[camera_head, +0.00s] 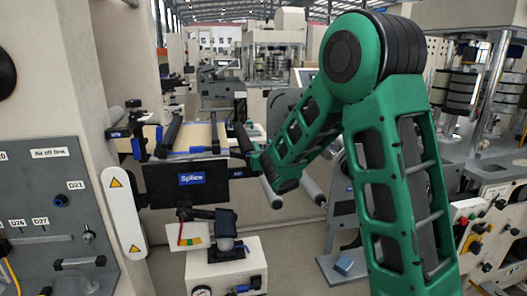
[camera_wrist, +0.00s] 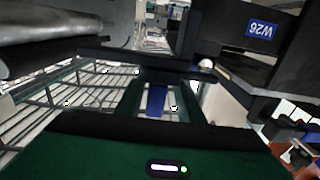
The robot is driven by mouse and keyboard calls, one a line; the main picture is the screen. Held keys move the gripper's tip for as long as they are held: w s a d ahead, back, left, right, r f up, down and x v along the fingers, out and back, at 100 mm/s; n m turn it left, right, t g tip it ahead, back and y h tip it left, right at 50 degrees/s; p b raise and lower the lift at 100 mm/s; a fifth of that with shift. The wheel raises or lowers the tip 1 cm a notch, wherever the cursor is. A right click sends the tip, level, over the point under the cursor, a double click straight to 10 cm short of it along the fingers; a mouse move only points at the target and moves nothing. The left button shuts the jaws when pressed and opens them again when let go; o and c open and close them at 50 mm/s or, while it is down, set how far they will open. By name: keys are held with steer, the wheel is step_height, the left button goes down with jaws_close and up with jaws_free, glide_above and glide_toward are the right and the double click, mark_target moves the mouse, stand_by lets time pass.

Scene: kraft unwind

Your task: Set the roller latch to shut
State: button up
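In the wrist view, the two dark fingers of my gripper (camera_wrist: 156,88) stand apart. A blue piece (camera_wrist: 155,102) shows between them with gaps at its sides; I cannot tell whether it is the latch's handle. A dark block with a blue W26 label (camera_wrist: 262,30) is at upper right, and a grey roller (camera_wrist: 60,50) is at upper left. In the head view, my arm reaches to the right end of the black Splice unit (camera_head: 190,180). My gripper there is small and dark, and its fingertips cannot be made out. The latch's position cannot be read.
A grey panel with knobs and handles (camera_head: 50,215) stands at left. A pale box (camera_head: 222,268) with a gauge is below the Splice unit. Metal rollers (camera_head: 313,190) lie close to my arm. Another machine with coloured knobs (camera_head: 490,225) stands at right.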

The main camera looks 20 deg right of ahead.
steer(key=s+a, duration=0.1)
steer(key=s, duration=0.9)
steer(key=shift+s+a, duration=0.2)
steer(key=shift+a, duration=0.15)
steer(key=s+d+f+m+g+h, duration=0.25)
steer(key=s+d+f+g, duration=0.2)
steer(key=s+d, duration=0.4)
steer(key=s+d+f+m+g+h, duration=0.25)
steer(key=s+d+g, duration=0.25)
steer(key=s+d, duration=0.3)
steer(key=s+a+f+g+y, duration=0.1)
steer(key=s+a+g+y, duration=0.2)
steer(key=s, duration=0.9)
steer(key=s+a+f+g+y, duration=0.2)
steer(key=s+a+g+y, duration=0.2)
steer(key=s, duration=0.9)
steer(key=shift+s+g+y, duration=0.3)
steer(key=shift+g+y, duration=0.2)
steer(key=shift+g, duration=0.15)
